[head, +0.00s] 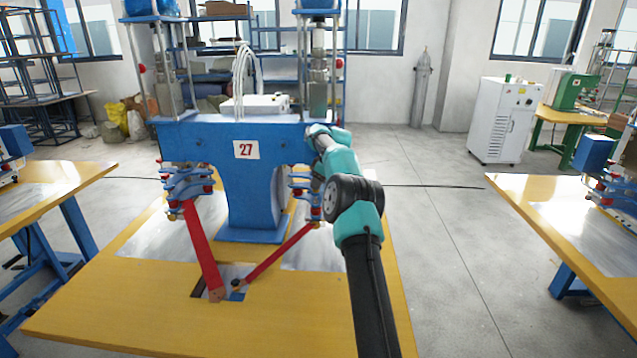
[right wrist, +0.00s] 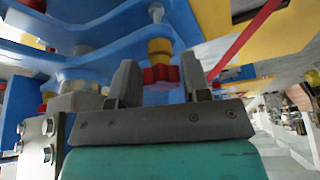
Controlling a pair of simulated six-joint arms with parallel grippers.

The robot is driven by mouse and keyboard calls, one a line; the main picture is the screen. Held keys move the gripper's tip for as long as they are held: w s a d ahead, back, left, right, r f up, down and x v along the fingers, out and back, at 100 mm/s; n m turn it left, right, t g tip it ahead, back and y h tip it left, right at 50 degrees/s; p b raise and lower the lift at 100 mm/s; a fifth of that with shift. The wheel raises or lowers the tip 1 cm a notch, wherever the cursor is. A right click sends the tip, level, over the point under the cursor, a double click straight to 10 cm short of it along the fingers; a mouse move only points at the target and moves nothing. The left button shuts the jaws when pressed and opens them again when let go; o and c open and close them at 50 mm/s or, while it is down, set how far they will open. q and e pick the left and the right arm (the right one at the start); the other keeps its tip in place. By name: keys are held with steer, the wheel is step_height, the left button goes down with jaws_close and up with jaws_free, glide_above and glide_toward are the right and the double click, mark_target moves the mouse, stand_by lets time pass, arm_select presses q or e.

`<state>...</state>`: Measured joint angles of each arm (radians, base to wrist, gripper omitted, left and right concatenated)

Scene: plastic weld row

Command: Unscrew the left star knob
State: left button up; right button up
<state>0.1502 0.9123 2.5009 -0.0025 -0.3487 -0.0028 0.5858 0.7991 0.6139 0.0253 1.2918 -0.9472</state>
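A red star knob (right wrist: 160,75) under a yellow collar (right wrist: 159,50) shows in the right wrist view, on a blue bracket of the welding machine (head: 240,175). My right gripper (right wrist: 158,62) is open, with one grey finger on each side of the knob. The knob appears slightly beyond the fingers, and I cannot tell if they touch it. In the head view my right arm reaches to the machine's right-hand head (head: 300,186) and hides much of the gripper. I cannot tell whether this knob is the left one. My left gripper is not in view.
Red bars (head: 203,250) run from both heads down to the yellow table (head: 150,325). More blue brackets (right wrist: 90,62) and a red knob (right wrist: 42,108) crowd the left of the wrist view. Another yellow table (head: 530,200) stands to the right across open floor.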

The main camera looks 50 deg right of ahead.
steer(key=o, duration=0.3)
steer(key=shift+o, duration=0.2)
steer(key=m, duration=0.1)
steer(key=m+h, duration=0.1)
steer(key=m, duration=0.2)
steer(key=shift+a, duration=0.25)
steer(key=m+h, duration=0.1)
steer(key=m, duration=0.1)
steer(key=m+h, duration=0.1)
steer(key=m, duration=0.1)
steer(key=shift+w+a, duration=0.2)
steer(key=m+g+h, duration=0.1)
steer(key=m, duration=0.3)
steer(key=shift+w+a, duration=0.1)
steer(key=shift+a, duration=0.1)
steer(key=m, duration=0.2)
steer(key=m+g+h, duration=0.1)
steer(key=m, duration=0.2)
steer(key=shift+w+a+g+h, duration=0.1)
steer(key=shift+a+g+h, duration=0.1)
steer(key=shift+g+h, duration=0.1)
steer(key=shift+c, duration=0.3)
